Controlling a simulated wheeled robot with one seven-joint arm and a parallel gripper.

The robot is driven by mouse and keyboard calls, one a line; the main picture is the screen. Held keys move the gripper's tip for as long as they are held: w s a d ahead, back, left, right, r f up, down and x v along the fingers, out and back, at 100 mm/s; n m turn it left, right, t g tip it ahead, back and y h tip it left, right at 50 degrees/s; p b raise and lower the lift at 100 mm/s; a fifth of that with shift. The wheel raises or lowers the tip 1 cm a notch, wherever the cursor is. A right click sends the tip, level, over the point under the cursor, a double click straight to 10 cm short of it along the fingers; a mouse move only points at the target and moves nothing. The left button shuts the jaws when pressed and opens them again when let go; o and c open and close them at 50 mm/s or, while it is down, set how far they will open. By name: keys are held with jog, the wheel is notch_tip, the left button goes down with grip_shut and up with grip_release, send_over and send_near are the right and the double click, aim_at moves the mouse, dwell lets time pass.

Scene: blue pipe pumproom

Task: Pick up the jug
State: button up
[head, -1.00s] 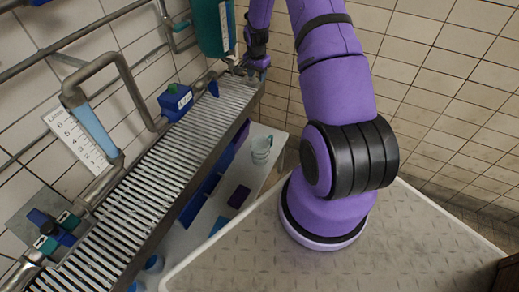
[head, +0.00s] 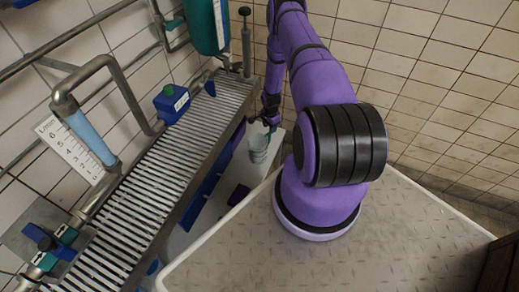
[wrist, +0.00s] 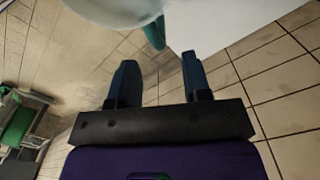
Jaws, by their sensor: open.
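The jug (head: 258,150) is a pale, cloudy vessel standing upright near the end of the low white shelf. In the wrist view the pale jug body (wrist: 115,8) is cut off by the top edge, and a teal handle (wrist: 154,33) sticks out from it towards my gripper. My gripper (wrist: 156,60) is open and empty, with the handle just ahead of and between its two dark fingers. In the head view my gripper (head: 271,124) is small, low beside the jug; whether it touches the jug cannot be told.
A slatted metal grating (head: 165,160) runs above the white shelf (head: 180,238) on the left, with blue bins below. A blue box (head: 172,102), a teal container (head: 208,25) and pipes (head: 125,85) stand along the tiled wall. Tiled floor lies under my gripper.

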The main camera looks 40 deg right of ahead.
jog(key=shift+d+f, duration=0.15)
jog(key=shift+f, duration=3.75)
jog(key=shift+c, duration=0.3)
